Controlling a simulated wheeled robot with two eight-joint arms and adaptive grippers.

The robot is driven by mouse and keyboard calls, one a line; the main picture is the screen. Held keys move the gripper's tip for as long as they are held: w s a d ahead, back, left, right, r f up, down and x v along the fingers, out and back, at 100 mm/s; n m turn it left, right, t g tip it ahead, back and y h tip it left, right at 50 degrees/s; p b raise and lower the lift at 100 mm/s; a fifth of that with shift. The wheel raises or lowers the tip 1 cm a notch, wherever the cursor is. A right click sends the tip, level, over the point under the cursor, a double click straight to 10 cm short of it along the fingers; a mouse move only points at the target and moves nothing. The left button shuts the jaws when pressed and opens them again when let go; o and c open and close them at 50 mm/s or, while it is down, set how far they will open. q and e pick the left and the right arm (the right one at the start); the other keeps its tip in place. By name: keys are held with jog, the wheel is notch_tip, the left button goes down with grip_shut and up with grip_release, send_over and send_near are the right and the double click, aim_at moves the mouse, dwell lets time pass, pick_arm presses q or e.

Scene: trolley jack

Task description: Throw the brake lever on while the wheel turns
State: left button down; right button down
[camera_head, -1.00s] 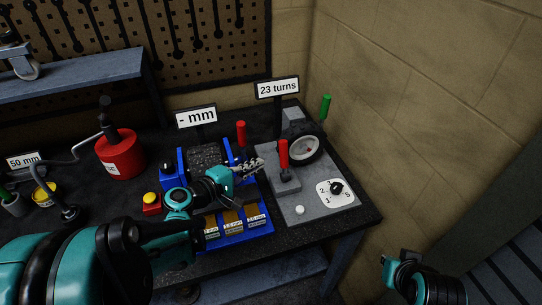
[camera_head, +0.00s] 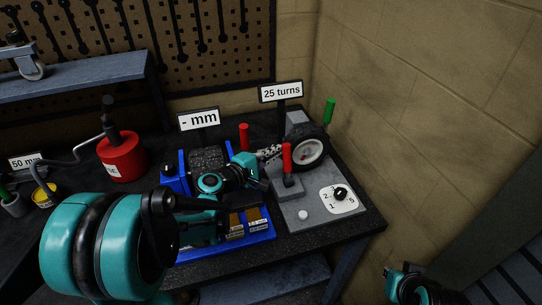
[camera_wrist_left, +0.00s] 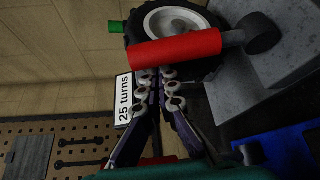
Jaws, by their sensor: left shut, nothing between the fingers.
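The brake lever with a red grip (camera_head: 287,157) stands upright on a grey plate (camera_head: 318,219). The black-tyred wheel (camera_head: 312,150) with a pale hub is just behind it. A green handle (camera_head: 329,111) rises by the wheel. In the left wrist view the red grip (camera_wrist_left: 175,48) lies across the picture before the wheel (camera_wrist_left: 205,62). My left gripper (camera_head: 276,151) is shut and empty, its tips close to the left of the lever. In the wrist view its tips (camera_wrist_left: 157,76) are just below the grip; contact is unclear. Part of my right arm shows at the bottom right; its fingers are unclear.
A sign (camera_head: 281,92) reads "25 turns". Left of the plate is a blue device (camera_head: 181,166) with another red-topped lever (camera_head: 244,136). A dial (camera_head: 341,195) and white button (camera_head: 303,214) are on the plate. A red can (camera_head: 121,157) stands further left.

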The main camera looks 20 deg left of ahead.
aim_at(283, 153)
pick_arm(q)
jog(key=shift+s, duration=0.1)
dwell(0.3)
jog(key=shift+s+d+r+m, duration=0.1)
jog(key=shift+s+d+m, duration=0.1)
jog(key=shift+m, duration=0.1)
jog(key=shift+s+d+b, duration=0.1)
jog(key=shift+b, duration=0.25)
jog(key=shift+s+d+r+m+t+b, duration=0.25)
jog(key=shift+s+d+m+t+b, duration=0.3)
jog(key=shift+s+m+t, duration=0.4)
jog(key=s+d+f, duration=0.1)
jog(key=s+d, duration=0.2)
jog(key=s, duration=0.2)
jog(key=shift+d+h+b, duration=0.2)
jog(key=shift+h+b, duration=0.1)
jog(key=shift+b, duration=0.15)
jog(key=shift+s+d+f+g, duration=0.1)
jog(key=shift+g, duration=0.15)
